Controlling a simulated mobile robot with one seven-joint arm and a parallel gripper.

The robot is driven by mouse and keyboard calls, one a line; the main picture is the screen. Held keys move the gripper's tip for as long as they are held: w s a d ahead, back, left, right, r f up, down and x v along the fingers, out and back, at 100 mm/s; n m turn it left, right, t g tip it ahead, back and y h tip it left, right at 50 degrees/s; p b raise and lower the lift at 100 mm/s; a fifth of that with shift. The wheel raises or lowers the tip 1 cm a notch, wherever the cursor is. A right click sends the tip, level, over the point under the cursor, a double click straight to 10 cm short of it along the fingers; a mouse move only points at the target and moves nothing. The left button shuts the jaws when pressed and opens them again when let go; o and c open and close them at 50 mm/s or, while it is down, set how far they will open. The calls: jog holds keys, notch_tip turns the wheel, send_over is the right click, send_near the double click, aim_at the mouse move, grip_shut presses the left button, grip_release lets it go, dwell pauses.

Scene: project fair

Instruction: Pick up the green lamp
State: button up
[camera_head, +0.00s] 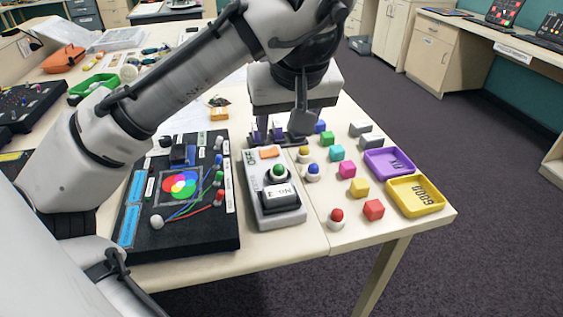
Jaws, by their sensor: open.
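The green lamp (279,170) has a green dome on a whitish base. It sits on a grey control box (275,218) with a dark round surround, just behind a white labelled switch. My gripper (300,125) hangs from the arm at the upper middle, above and behind the lamp and apart from it. It is open, and I see nothing held in it. The fingertips are partly hidden by the hand and hard to separate from dark and purple parts behind the box.
A black board (190,240) with coloured circles and wires lies left of the box. To the right are red (337,217), blue (313,172) and yellow (303,154) lamps, several coloured cubes, a purple tray (372,155) and a yellow tray (395,205). The table's front edge is near.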

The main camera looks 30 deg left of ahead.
send_over(279, 166)
jog(key=s+d, duration=0.2)
notch_tip(279, 166, down, 7)
jog(key=shift+w+r, duration=0.1)
jog(key=shift+w, duration=0.05)
jog(key=shift+p+x, duration=0.3)
jog(key=shift+x, duration=2.65)
jog(key=shift+w+r, duration=0.1)
jog(key=c, duration=1.1)
